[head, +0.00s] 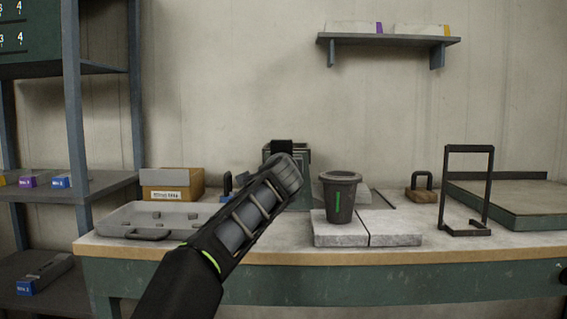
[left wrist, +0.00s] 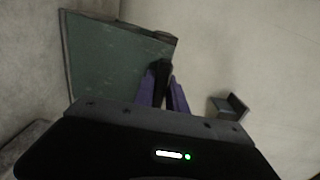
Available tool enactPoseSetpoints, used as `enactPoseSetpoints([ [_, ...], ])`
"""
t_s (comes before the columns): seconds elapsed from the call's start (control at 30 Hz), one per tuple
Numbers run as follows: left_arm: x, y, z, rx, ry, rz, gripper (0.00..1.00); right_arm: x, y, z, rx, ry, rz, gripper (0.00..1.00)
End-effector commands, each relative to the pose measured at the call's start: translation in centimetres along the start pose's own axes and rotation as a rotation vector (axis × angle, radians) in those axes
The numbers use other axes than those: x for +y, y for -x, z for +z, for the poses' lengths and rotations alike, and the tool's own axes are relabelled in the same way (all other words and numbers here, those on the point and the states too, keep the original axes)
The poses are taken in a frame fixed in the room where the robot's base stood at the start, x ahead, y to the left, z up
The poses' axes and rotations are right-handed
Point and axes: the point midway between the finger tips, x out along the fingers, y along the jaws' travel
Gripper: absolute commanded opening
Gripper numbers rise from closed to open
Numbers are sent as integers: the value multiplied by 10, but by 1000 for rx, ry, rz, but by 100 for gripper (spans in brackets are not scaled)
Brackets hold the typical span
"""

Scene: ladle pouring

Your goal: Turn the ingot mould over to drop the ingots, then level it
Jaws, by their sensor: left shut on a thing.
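My left arm comes in from the lower left of the head view and covers the middle of the table. Its gripper is hidden there behind my own wrist. In the left wrist view my left gripper (left wrist: 164,92) has its purple fingers shut on a dark bar (left wrist: 164,68), the ingot mould's handle as far as I can tell. The mould's body and its tilt cannot be told clearly. A shallow grey tray (head: 112,222) on the left of the table has several small grey blocks (head: 158,215) in it. My right gripper is in neither view.
A dark lidded cup (head: 340,200) stands on pale slabs (head: 395,238). A black frame (head: 488,190) stands to its right. A cardboard box (head: 172,178) is behind the tray. A grey-green box (head: 301,160) is partly hidden behind my arm. A wall shelf (head: 390,41) hangs above.

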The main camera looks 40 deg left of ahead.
Motion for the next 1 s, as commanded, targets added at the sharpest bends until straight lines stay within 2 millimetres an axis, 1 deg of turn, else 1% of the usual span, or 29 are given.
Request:
enactPoseSetpoints([
  [0.33,0,0,0,1,9,1,0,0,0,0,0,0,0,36],
  [0.37,0,0,0,1,9,1,18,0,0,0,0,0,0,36],
  [0.6,0,0,0,0,7,1,38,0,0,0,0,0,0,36],
  [0.87,0,0,0,0,6,0,38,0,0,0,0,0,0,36],
  [1.0,0,8,0,0,6,-1,38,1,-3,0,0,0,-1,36],
])
